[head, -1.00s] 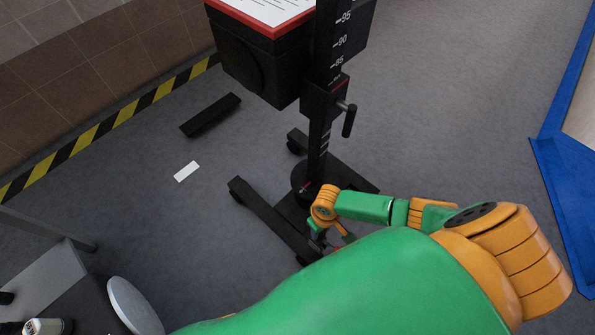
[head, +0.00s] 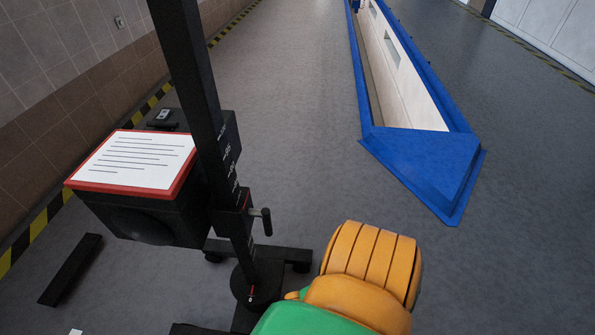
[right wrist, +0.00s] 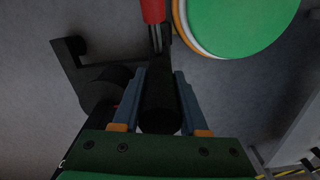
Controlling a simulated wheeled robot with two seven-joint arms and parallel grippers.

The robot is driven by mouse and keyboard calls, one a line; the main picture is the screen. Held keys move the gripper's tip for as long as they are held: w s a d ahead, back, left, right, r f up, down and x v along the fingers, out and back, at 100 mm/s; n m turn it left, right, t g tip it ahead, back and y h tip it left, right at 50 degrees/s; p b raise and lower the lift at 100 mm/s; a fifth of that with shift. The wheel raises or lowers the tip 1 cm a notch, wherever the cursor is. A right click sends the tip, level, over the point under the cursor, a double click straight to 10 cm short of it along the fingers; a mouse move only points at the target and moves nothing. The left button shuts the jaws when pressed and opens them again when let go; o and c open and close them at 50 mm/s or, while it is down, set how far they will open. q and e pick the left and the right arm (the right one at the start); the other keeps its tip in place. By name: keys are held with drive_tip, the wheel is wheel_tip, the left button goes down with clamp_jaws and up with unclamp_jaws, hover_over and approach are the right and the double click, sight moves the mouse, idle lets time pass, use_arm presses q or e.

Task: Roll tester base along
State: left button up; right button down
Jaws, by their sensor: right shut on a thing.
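The tester is a black wheeled stand. Its base (head: 258,253) rests on the grey floor at the lower middle of the head view. An upright column (head: 190,75) with a white scale and a side crank (head: 264,220) rises from it, carrying a black box (head: 145,220) with a red-edged, white-topped panel (head: 138,158). In the right wrist view, my right gripper (right wrist: 160,74) is shut on a black bar (right wrist: 159,108) of the stand, one finger on each side. In the head view my arm hides that grip. My left gripper is not in view.
A blue-edged pit (head: 425,150) runs away on the right. A tiled wall (head: 60,60) with a yellow-black floor stripe (head: 50,210) is on the left. A black strip (head: 70,270) lies on the floor at lower left. The floor between stand and pit is clear.

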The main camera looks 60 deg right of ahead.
drive_tip(key=shift+w, duration=0.15)
drive_tip(key=shift+c, duration=2.2)
unclamp_jaws()
wheel_tip(320, 180, up, 7)
drive_tip(key=p, duration=0.4)
drive_tip(key=shift+r, duration=0.1)
